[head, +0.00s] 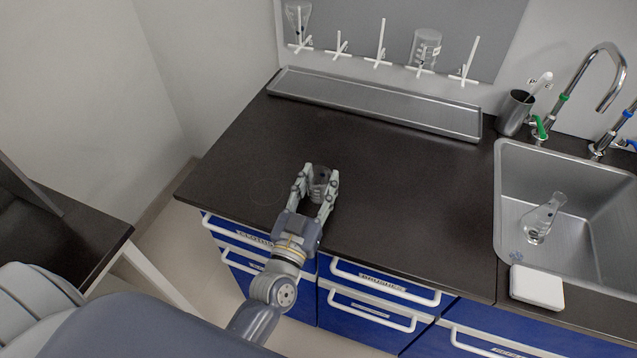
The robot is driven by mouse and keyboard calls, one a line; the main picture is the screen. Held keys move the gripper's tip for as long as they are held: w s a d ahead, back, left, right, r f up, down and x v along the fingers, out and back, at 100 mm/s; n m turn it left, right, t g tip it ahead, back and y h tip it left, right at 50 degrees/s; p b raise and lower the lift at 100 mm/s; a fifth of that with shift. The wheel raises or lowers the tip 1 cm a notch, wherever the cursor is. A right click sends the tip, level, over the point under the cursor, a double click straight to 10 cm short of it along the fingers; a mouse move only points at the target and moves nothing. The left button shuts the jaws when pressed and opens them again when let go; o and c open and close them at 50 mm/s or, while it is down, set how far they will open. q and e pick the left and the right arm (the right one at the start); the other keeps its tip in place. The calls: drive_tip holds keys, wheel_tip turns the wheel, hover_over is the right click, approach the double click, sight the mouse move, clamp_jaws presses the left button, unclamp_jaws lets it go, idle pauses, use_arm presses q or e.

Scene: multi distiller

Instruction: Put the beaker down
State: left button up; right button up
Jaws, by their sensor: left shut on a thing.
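My left gripper (317,190) reaches in from the lower part of the head view over the front of the dark countertop (400,180). Its two fingers are closed around a small clear glass beaker (319,182). The beaker looks upright, partly hidden by the fingers. I cannot tell whether its base touches the countertop. My right gripper is not in view.
A long grey metal tray (375,103) lies along the back, under a drying rack (400,35) with glassware. A sink (560,215) with a flask (543,218) in it is at right. Countertop around is clear.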

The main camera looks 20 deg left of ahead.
use_arm(q)
drive_tip(key=o, duration=1)
drive_tip(key=shift+s+d+f, duration=0.1)
drive_tip(key=shift+s+f, duration=0.1)
drive_tip(key=shift+f, duration=0.7)
drive_tip(key=shift+o, duration=0.2)
drive_tip(key=shift+r, duration=0.4)
drive_tip(key=s, duration=0.7)
drive_tip(key=s+f+b, duration=0.1)
drive_tip(key=s, duration=0.2)
drive_tip(key=shift+s, duration=0.25)
drive_tip(key=shift+s+r, duration=0.1)
drive_tip(key=shift+s, duration=0.4)
